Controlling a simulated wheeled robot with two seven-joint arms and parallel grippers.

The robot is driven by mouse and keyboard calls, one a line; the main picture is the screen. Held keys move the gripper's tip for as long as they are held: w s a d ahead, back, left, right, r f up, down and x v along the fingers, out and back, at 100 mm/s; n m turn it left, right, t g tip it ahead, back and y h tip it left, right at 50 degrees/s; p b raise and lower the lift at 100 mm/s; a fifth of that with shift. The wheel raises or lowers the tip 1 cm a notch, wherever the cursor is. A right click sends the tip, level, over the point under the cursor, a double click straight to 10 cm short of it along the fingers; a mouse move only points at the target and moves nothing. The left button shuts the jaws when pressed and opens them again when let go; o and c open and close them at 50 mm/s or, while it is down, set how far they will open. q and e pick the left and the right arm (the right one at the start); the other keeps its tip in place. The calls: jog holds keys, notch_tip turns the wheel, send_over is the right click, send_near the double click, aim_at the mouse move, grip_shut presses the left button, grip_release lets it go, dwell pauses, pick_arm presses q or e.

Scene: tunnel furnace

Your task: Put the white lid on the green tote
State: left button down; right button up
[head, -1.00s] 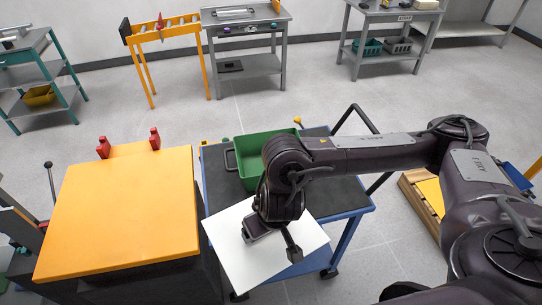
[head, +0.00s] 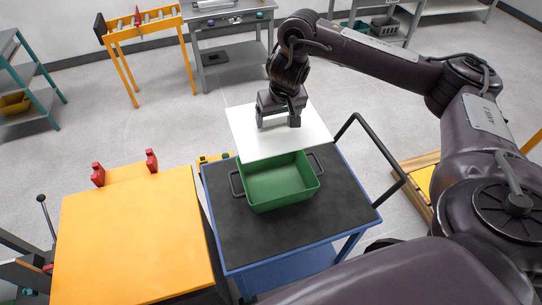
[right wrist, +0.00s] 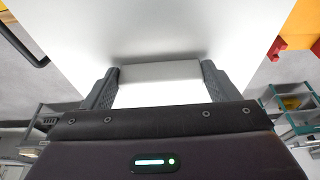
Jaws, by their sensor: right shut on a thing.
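The white lid (head: 258,142) is a flat rectangular panel in the head view. It is held in the air at the far side of the green tote (head: 283,192), and its near edge shows just behind or over the tote's far rim. The tote is open, looks empty, and stands on the dark top of a blue cart. My right gripper (head: 280,120) is shut on the lid's raised handle from above. In the right wrist view the fingers close on the white handle (right wrist: 160,72), with the lid's face around it. My left gripper is not in view.
The blue cart (head: 240,235) has a black push handle (head: 372,140) at its right. An orange-topped block (head: 130,235) with two red pieces (head: 151,161) stands to the left. A yellow roller stand (head: 140,38) and a grey table (head: 230,15) are at the back.

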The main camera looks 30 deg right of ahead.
pick_arm(q)
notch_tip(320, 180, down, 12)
jog(key=b, duration=1.1)
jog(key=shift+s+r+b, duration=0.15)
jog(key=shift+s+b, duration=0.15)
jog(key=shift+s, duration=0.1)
pick_arm(e)
notch_tip(320, 180, down, 19)
jog(key=shift+d+f, duration=0.15)
jog(key=shift+f, duration=0.05)
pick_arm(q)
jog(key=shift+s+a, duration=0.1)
pick_arm(e)
jog(key=shift+f, duration=0.25)
jog(key=shift+f, duration=0.4)
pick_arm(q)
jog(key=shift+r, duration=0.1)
pick_arm(e)
jog(key=o, duration=1)
jog(key=shift+r, duration=0.15)
